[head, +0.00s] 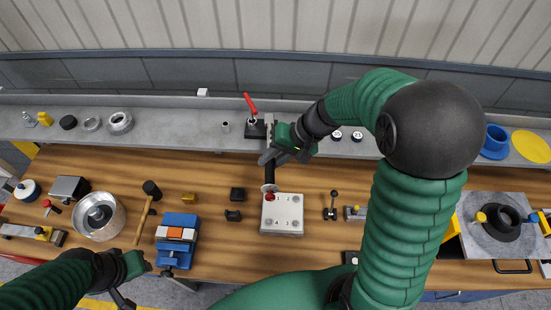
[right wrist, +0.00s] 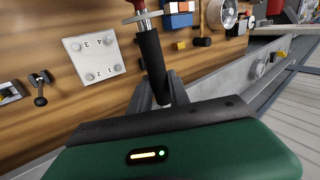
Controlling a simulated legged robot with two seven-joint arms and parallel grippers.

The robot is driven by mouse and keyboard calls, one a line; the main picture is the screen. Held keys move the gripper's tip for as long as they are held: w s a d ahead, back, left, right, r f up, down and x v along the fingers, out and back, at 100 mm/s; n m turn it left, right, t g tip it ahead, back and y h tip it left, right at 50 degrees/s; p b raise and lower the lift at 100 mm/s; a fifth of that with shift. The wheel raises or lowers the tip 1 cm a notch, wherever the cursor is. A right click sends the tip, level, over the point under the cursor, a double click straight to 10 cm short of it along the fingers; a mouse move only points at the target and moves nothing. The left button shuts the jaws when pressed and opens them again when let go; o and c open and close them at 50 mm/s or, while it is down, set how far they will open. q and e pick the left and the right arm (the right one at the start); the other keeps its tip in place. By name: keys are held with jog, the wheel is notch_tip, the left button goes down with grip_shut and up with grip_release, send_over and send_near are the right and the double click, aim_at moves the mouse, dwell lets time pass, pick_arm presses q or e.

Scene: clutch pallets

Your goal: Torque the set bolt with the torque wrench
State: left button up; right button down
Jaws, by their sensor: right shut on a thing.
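My right gripper (head: 268,157) is shut on the black handle of the torque wrench (head: 269,173). The wrench has a pale disc and a red part at its far end, over the upper left of the pale numbered bolt plate (head: 284,222). I cannot tell whether it touches a bolt. In the right wrist view the handle (right wrist: 152,58) stands between the fingers (right wrist: 156,92), and the plate (right wrist: 93,60) lies to its left with bolts near its corners. My left gripper (head: 128,285) is low at the left, away from the plate; its jaw opening is unclear.
A blue vise (head: 177,228), a hammer (head: 147,205) and a metal bowl (head: 98,214) stand left of the plate. A small black lever (head: 331,205) stands to its right. A red-handled clamp (head: 251,107) stands on the grey shelf behind.

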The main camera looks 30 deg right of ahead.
jog(key=shift+w+a+r, duration=0.1)
jog(key=shift+w+a, duration=0.1)
jog(key=shift+a, duration=0.15)
jog(key=shift+m, duration=0.3)
jog(key=shift+w+a+m+t+h+b, duration=0.2)
jog(key=shift+w+a+m+t, duration=0.1)
jog(key=shift+a+m, duration=0.15)
jog(key=shift+w+a+m+t+h+b, duration=0.1)
jog(key=shift+w+a+m+t+h, duration=0.15)
jog(key=shift+a+m+t, duration=0.15)
jog(key=shift+w+a+m+h, duration=0.25)
jog(key=shift+w+a+m, duration=0.4)
jog(key=shift+a+m, duration=0.15)
jog(key=shift+a+t, duration=0.15)
jog(key=shift+t, duration=0.15)
